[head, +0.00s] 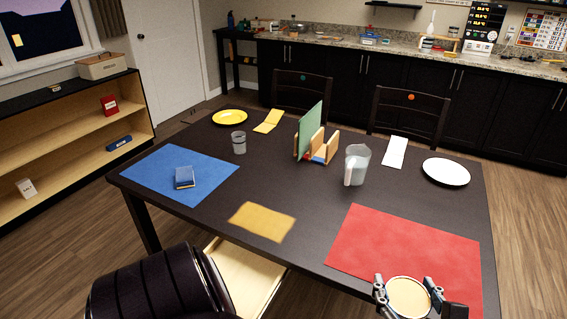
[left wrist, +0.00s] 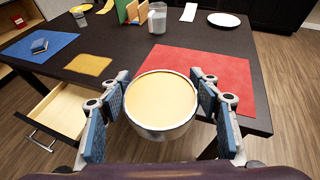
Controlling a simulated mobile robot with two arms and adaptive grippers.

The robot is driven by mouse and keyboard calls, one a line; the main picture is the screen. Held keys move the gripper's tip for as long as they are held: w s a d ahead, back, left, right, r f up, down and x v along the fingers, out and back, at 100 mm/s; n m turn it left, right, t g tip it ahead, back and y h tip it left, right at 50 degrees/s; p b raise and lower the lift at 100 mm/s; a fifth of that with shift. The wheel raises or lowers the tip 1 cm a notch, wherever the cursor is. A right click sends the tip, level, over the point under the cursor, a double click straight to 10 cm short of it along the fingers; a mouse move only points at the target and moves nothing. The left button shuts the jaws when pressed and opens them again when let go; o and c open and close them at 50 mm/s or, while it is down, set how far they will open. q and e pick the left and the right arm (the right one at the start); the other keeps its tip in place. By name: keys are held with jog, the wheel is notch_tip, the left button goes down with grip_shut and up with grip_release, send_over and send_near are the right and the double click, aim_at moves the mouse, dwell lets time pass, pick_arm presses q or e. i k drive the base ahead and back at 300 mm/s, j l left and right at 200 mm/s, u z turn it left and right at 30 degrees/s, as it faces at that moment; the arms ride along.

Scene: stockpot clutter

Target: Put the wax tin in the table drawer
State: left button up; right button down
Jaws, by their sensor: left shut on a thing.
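The wax tin is a round silver tin with a cream-coloured top. It shows at the lower right in the head view (head: 408,299) and large in the middle of the left wrist view (left wrist: 161,101). My left gripper (head: 407,284) is shut on it, with blue-padded fingers on both sides of the tin in the left wrist view (left wrist: 162,94). The tin is held level, near the table's front right edge by the red mat. The table drawer (head: 243,273) is pulled open at the table's front; its pale, empty-looking inside also shows in the left wrist view (left wrist: 60,109). My right gripper is not in view.
The dark table (head: 300,215) carries a red mat (head: 405,250), a yellow cloth (head: 262,221), and a blue mat (head: 145,168) with a blue book (head: 185,177). Farther back are a pitcher (head: 357,165), an upright green board (head: 310,130) and a grey cup (head: 239,142). Chairs stand behind.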

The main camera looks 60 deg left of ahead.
aim_at(228, 286)
jog(key=i+l+u, duration=0.4)
jog(key=l, duration=0.3)
jog(key=u, duration=1.9)
